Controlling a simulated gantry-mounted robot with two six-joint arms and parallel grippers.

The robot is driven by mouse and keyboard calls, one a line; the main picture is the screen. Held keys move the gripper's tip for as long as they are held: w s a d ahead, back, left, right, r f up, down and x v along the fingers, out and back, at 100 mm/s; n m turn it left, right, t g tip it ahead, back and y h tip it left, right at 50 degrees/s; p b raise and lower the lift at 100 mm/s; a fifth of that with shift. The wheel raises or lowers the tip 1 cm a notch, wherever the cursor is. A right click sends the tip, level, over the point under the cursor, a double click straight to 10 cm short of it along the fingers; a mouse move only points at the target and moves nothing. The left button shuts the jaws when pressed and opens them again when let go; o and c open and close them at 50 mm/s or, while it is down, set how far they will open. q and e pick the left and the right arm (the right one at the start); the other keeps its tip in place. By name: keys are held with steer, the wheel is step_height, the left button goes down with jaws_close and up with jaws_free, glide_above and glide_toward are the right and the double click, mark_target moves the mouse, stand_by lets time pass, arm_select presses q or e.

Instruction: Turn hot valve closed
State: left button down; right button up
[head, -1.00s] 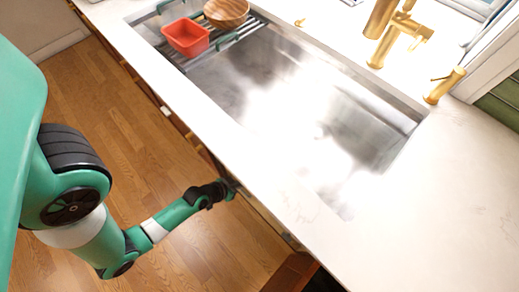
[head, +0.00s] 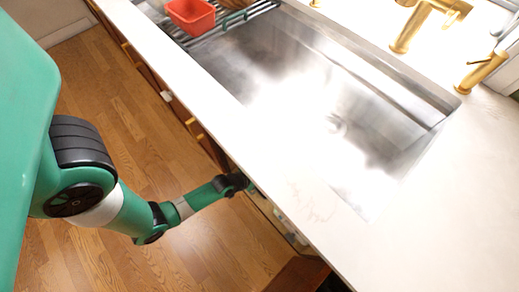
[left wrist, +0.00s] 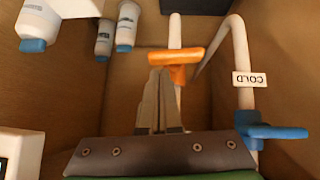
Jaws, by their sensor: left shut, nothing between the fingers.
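In the left wrist view an orange valve handle (left wrist: 178,57) sits on a white upright pipe (left wrist: 175,32), its bar lying crosswise to the pipe. No hot label is readable on it. A blue valve handle (left wrist: 277,132) is at the right, below a white tag reading COLD (left wrist: 249,79). My left gripper (left wrist: 160,72) is shut and empty. Its fingertips are just under the left part of the orange handle in the picture; I cannot tell whether they touch it. In the head view my left arm reaches to the cabinet below the counter, where its gripper is hidden. My right gripper is not in view.
Several white bottles with blue caps (left wrist: 33,45) are at the upper left inside the wooden cabinet. A white box (left wrist: 18,152) stands at the lower left. Above are the white counter (head: 300,195) and steel sink (head: 335,120), with a red container (head: 190,15) and gold faucet (head: 425,20).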

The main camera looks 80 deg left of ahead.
arm_select(q)
steer(key=shift+w+f, duration=0.1)
steer(key=shift+f, duration=0.15)
steer(key=shift+s+d+f, duration=0.25)
steer(key=shift+s+f, duration=0.1)
steer(key=shift+f, duration=0.4)
steer(key=s+d+r+p, duration=0.1)
steer(key=s+r+p, duration=0.1)
steer(key=r+p, duration=0.3)
steer(key=s+d+r+p, duration=0.2)
steer(key=s+r+p, duration=0.1)
steer(key=r+p, duration=0.2)
steer(key=shift+s+r, duration=0.3)
steer(key=shift+r, duration=0.75)
